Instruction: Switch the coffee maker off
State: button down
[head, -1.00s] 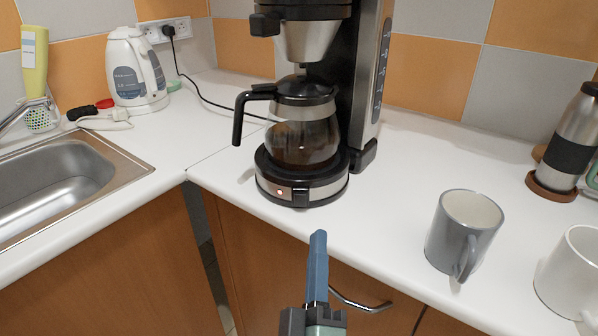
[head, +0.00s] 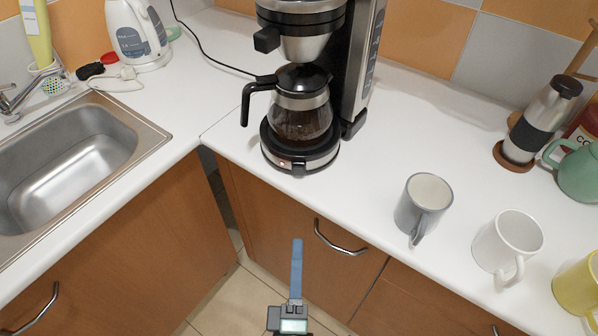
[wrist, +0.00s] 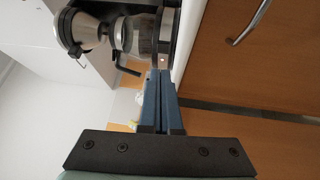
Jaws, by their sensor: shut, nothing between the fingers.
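The black and silver coffee maker (head: 300,154) stands upright near the counter's front edge. Its glass carafe (head: 301,118) holds dark coffee and sits on the base. A small light (head: 283,163) glows on the base front, beside a dark switch (head: 299,165). My gripper (head: 297,242) has blue fingers, shut and empty, in front of the cabinet and apart from the coffee maker. In the wrist view the coffee maker (wrist: 168,30) appears sideways beyond my fingertips (wrist: 160,73); the fingers partly cover the view toward its base.
A grey mug (head: 418,212), a white mug (head: 498,240) and a yellow mug (head: 578,284) stand right on the counter (head: 360,185). The sink (head: 70,165) and kettle (head: 130,40) are left. Cabinet handles (head: 335,240) stick out below. Counter beside the coffee maker is clear.

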aim_at(300, 171)
dwell(0.3)
jog(key=w, duration=0.4)
jog(key=w+r+p, duration=0.1)
jog(key=w, duration=0.9)
jog(key=shift+d+r, duration=0.3)
jog(key=shift+r, duration=0.05)
